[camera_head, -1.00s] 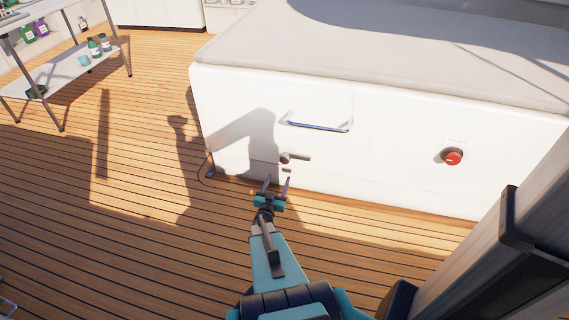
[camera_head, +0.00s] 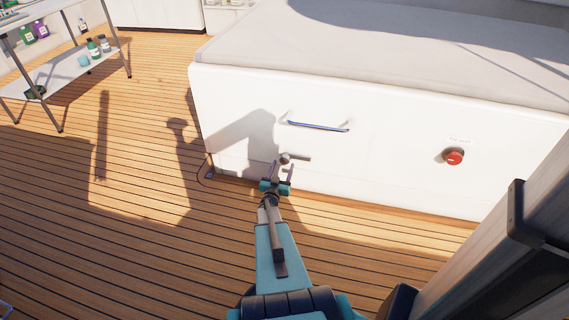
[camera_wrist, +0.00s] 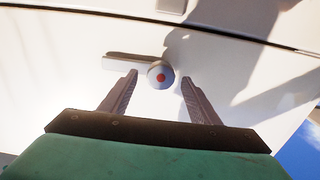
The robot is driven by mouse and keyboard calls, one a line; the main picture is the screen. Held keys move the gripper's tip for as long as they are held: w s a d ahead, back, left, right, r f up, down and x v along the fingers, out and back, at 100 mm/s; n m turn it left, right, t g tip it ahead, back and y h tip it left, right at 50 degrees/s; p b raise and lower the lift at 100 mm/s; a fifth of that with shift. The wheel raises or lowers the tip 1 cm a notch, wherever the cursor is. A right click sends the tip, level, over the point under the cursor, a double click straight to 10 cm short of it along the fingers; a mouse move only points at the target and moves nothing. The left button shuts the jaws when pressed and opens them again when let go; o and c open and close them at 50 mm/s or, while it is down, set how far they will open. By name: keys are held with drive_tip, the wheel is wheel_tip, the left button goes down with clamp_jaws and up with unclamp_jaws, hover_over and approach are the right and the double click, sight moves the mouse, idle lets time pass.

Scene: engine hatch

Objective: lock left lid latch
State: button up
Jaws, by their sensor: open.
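The latch (camera_head: 296,158) is a small grey lever with a round knob, set low on the white front of the hatch box (camera_head: 400,140), below the blue-grey handle. Its bar points sideways to the right in the head view. In the wrist view the latch knob (camera_wrist: 160,75) has a red dot, and its bar runs to the left. My gripper (camera_head: 282,170) is open and empty, just in front of the latch. In the wrist view the knob shows between and a little beyond the two fingertips (camera_wrist: 158,80). I cannot tell whether a finger touches it.
A bar handle (camera_head: 318,126) is fixed above the latch. A red knob (camera_head: 453,157) sits farther right on the same front. A metal shelf table (camera_head: 75,72) with bottles stands at the upper left. The wooden deck (camera_head: 100,230) is clear around my arm.

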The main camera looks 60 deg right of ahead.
sight(284, 162)
drive_tip(key=shift+b+x, duration=0.45)
drive_tip(key=shift+x, duration=2.15)
drive_tip(key=shift+c, duration=0.4)
drive_tip(key=c, duration=0.9)
drive_tip(key=shift+a, duration=0.3)
drive_tip(key=shift+c, duration=0.3)
drive_tip(key=shift+d, duration=0.35)
